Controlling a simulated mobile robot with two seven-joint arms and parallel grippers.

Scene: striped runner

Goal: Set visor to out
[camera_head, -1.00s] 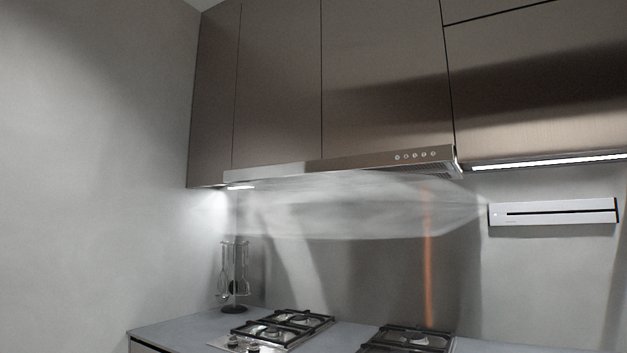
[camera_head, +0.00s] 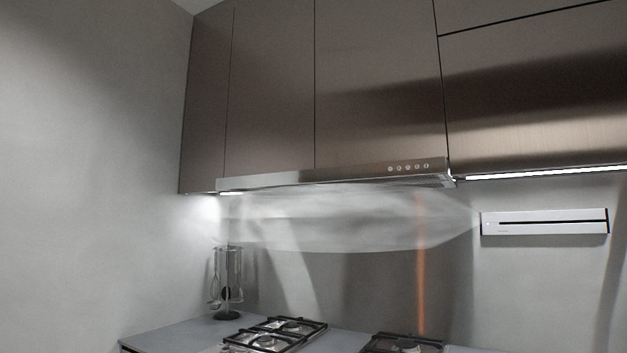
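The range hood's visor (camera_head: 345,174) is the slim steel front strip under the wall cabinets, with a row of several round buttons (camera_head: 408,166) near its right end. It sits below the cabinet doors; I cannot tell exactly how far it is pulled out. Neither of my grippers is in view, and nothing touches the visor.
Gas burners with black grates (camera_head: 275,335) stand on the grey counter (camera_head: 165,336) below the hood. A utensil rack (camera_head: 227,282) stands at the counter's back left. A white slotted wall unit (camera_head: 545,222) hangs at the right. The space before the hood is clear.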

